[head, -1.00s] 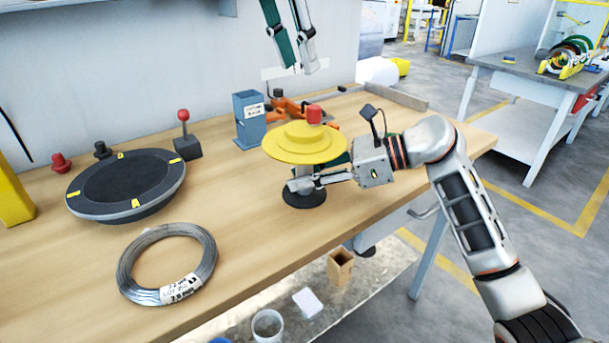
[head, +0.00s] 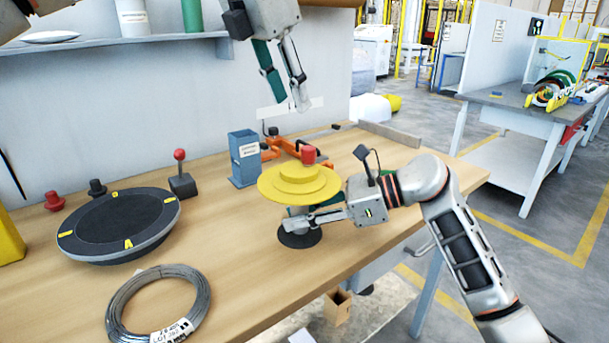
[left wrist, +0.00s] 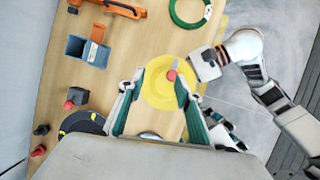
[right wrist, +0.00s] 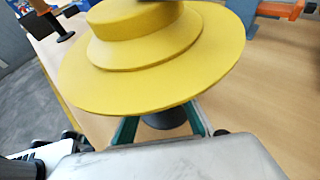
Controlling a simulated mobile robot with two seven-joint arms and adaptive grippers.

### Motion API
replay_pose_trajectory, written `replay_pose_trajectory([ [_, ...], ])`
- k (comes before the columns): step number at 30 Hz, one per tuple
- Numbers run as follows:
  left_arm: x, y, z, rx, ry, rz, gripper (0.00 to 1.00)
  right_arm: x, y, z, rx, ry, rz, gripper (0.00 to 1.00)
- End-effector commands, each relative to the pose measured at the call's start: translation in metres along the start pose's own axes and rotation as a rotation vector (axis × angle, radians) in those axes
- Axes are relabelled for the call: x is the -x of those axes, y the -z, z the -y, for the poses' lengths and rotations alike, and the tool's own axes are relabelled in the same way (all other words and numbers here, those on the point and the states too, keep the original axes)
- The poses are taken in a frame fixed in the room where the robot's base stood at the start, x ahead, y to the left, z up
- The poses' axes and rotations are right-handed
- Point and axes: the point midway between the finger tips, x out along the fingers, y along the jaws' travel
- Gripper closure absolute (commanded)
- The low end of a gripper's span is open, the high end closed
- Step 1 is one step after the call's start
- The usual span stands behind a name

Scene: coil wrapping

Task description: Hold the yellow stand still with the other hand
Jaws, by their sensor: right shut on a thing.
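The yellow stand (head: 320,186) is a stepped round disc with a red knob (head: 309,155) on top and a dark round base (head: 300,239). It stands upright on the bench. My right gripper (head: 299,222) is shut on the stand's post, below the disc. In the right wrist view the yellow disc (right wrist: 150,82) hides most of that grip. My left gripper (head: 290,100) is open and empty, in the air above and behind the stand. In the left wrist view, the disc (left wrist: 157,92) shows between its open fingers.
A wire coil (head: 197,297) with a label lies at the bench's front left. A dark round turntable (head: 120,222) is behind it. A blue-grey holder (head: 243,160) and an orange tool (head: 275,147) stand behind the stand. The bench between coil and stand is bare.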

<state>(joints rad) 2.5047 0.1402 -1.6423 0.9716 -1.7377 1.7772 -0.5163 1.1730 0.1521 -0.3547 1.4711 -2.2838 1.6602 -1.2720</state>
Motion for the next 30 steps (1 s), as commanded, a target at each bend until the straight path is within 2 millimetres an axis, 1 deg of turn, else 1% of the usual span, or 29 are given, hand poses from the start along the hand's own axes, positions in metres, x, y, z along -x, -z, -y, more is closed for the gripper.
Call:
replay_pose_trajectory([
  [3, -0.011, -0.019, -0.039, -0.079, -0.088, 0.099, 0.66, 0.0, 0.0, 0.0, 0.0, 0.0, 0.0, 1.0],
  [7, -0.017, -0.046, -0.086, -0.197, -0.216, 0.225, 0.66, 0.0, 0.0, 0.0, 0.0, 0.0, 0.001, 1.0],
  [9, -0.017, -0.059, -0.109, -0.262, -0.286, 0.287, 0.66, 0.0, 0.0, 0.0, 0.0, 0.0, 0.001, 1.0],
  [15, -0.01, -0.093, -0.166, -0.464, -0.498, 0.445, 0.66, 0.0, 0.0, 0.0, 0.0, 0.0, 0.0, 1.0],
  [18, -0.002, -0.107, -0.188, -0.573, -0.606, 0.514, 0.66, 0.0, 0.0, 0.0, 0.0, 0.0, 0.001, 1.0],
  [22, 0.009, -0.121, -0.21, -0.719, -0.748, 0.593, 0.66, 0.0, 0.0, 0.0, 0.0, 0.0, 0.0, 1.0],
  [27, 0.024, -0.133, -0.225, -0.922, -0.93, 0.684, 0.66, 0.0, 0.0, 0.0, 0.0, 0.0, 0.0, 1.0],
  [30, 0.032, -0.137, -0.226, -1.048, -1.034, 0.732, 0.66, 0.0, 0.0, 0.0, 0.0, 0.0, 0.0, 1.0],
])
